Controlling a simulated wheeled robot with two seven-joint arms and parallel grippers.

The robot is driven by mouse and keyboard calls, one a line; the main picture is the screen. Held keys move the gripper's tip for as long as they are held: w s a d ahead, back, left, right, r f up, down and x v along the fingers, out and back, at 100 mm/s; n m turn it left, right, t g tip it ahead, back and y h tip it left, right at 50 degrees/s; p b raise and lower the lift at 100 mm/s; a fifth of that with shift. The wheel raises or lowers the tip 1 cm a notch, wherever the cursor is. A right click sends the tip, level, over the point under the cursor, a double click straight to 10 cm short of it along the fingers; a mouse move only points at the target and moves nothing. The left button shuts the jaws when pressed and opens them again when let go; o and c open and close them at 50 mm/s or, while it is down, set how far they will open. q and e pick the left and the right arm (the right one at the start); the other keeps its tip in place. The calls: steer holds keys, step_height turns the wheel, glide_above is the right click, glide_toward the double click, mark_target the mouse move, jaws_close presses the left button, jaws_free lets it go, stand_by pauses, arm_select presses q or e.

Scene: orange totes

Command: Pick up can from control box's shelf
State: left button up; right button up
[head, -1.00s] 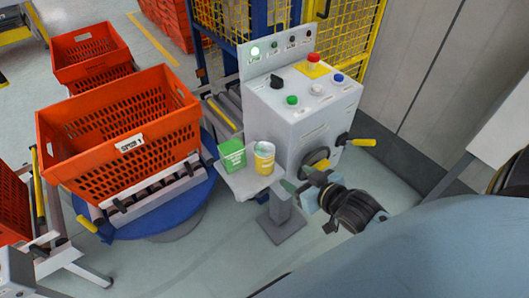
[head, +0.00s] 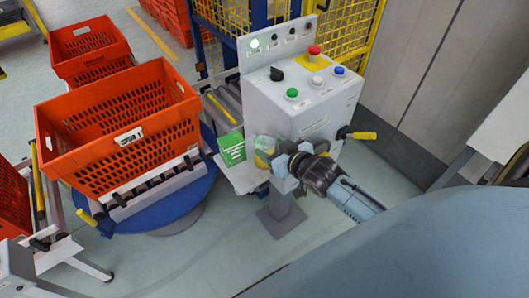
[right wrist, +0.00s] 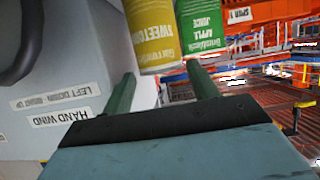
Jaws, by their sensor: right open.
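The yellow sweetcorn can (head: 260,158) stands on the small shelf (head: 243,180) of the control box (head: 300,110), partly hidden by my right gripper (head: 274,160). A green apple juice carton (head: 231,149) stands close to its left. In the right wrist view, the can (right wrist: 153,38) appears just beyond and between the two green fingers of my open gripper (right wrist: 162,84). The juice carton (right wrist: 202,32) is beside it, behind the right-hand finger. No grip on the can shows. My left gripper is not in view.
The control box has buttons on top and a black-and-yellow handle (head: 357,135) on its right side. A large orange tote (head: 120,130) sits on a conveyor to the left. Yellow mesh fencing (head: 345,40) stands behind. The floor in front of the shelf post is clear.

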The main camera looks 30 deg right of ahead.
mark_target(266, 142)
steer(key=shift+x, duration=1.45)
steer(key=shift+c, duration=0.5)
steer(key=c, duration=0.7)
steer(key=shift+c, duration=0.2)
steer(key=shift+r, duration=0.2)
